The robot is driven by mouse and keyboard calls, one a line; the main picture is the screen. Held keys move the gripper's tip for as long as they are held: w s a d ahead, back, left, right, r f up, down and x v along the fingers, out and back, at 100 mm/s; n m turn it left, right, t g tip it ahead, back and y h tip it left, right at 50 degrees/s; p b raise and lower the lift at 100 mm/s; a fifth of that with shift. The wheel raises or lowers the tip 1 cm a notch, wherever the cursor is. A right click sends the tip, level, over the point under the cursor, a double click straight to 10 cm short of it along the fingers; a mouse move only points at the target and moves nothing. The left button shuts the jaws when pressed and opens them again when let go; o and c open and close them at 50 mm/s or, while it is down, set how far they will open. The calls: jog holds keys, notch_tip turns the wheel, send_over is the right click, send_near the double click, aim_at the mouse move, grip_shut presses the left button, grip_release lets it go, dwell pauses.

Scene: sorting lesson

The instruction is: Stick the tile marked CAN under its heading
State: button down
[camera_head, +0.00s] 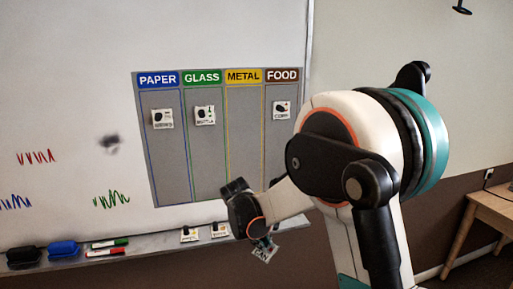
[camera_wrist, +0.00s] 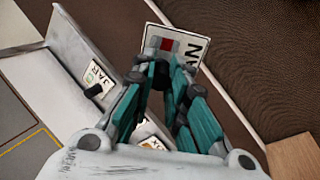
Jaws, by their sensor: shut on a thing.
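My gripper (camera_head: 266,238) is shut on a white tile (camera_head: 264,252), held tilted below and in front of the board. In the wrist view the fingertips of my gripper (camera_wrist: 171,60) pinch the tile (camera_wrist: 188,44). Its visible letters look like an upside-down "AN", with a red patch beside them; the rest is hidden by the fingers. The METAL heading (camera_head: 243,76) is yellow, and its grey column (camera_head: 246,135) is bare. The PAPER (camera_head: 158,79), GLASS (camera_head: 202,77) and FOOD (camera_head: 283,75) columns each bear one tile.
Two tiles (camera_head: 189,234) (camera_head: 219,230) stand on the ledge under the board; one reads JAR (camera_wrist: 97,80) in the wrist view. Erasers (camera_head: 63,249) and markers (camera_head: 105,252) lie on the ledge's left. A wooden table (camera_head: 492,207) is at right.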

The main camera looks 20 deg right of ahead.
jog(key=w+r+n+t+y+p, duration=0.2)
jog(key=w+r+n+t+p, duration=0.45)
jog(key=r, duration=0.65)
jog(key=w+r+n+t+y+p, duration=0.15)
jog(key=w+r+n+t, duration=0.3)
jog(key=r+t, duration=0.65)
jog(key=shift+n+g+y, duration=0.35)
jog(key=shift+n+g, duration=0.05)
jog(key=shift+g, duration=0.55)
jog(key=shift+w+a+r+p, duration=0.15)
jog(key=shift+w+r, duration=0.15)
jog(key=shift+w, duration=1.15)
jog(key=shift+w+r+p, duration=0.2)
jog(key=shift+w+r, duration=0.15)
jog(key=shift+w, duration=1.05)
jog(key=shift+w+a+r+p, duration=0.15)
jog(key=shift+w+r, duration=0.15)
jog(key=shift+w, duration=1.15)
jog(key=shift+w, duration=0.15)
jog(key=c, duration=1.5)
grip_release()
